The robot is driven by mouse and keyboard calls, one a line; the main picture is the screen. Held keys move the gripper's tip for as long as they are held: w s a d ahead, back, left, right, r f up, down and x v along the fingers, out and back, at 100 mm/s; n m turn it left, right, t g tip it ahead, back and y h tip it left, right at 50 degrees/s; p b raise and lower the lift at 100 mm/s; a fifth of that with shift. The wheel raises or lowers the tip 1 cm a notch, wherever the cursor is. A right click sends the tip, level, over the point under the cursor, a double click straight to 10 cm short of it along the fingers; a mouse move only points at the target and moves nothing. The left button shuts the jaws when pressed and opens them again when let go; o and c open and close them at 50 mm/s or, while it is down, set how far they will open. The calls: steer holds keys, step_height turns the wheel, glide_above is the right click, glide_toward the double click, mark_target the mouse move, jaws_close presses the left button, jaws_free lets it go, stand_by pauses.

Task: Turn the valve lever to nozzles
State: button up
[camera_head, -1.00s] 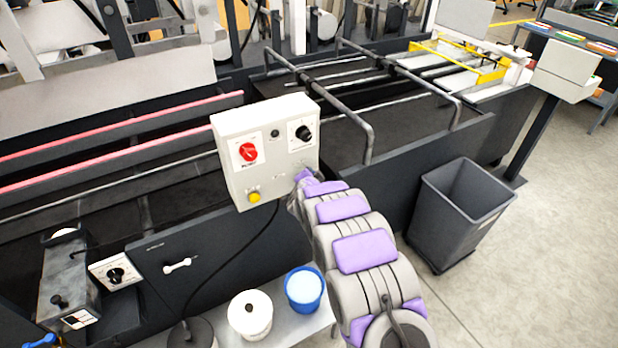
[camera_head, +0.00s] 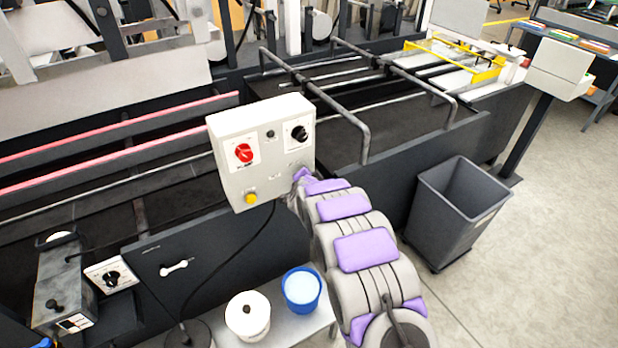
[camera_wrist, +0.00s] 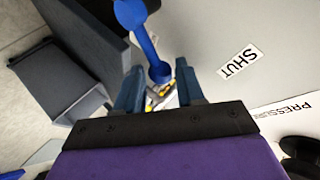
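The blue valve lever (camera_wrist: 145,38) shows in the wrist view as a bar with rounded ends. It runs from the top edge down to my gripper (camera_wrist: 159,72). My gripper is open, with one dark finger on each side of the lever's lower rounded end. I cannot tell whether either finger touches it. A "SHUT" label (camera_wrist: 239,61) is on the pale grey panel to the right of the lever. No label reading nozzles is legible. In the head view my arm reaches to the lower right of the control box (camera_head: 235,190), and my gripper is hidden there.
In the wrist view a "PRESSURE" label (camera_wrist: 287,111) and a black knob (camera_wrist: 302,150) are at the lower right. In the head view a grey bin (camera_head: 458,205) stands right of my arm. A white pot (camera_head: 248,316) and a blue pot (camera_head: 301,290) stand below the box.

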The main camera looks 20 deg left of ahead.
steer(key=v, duration=1.7)
steer(key=shift+p, duration=0.3)
steer(key=shift+s, duration=0.1)
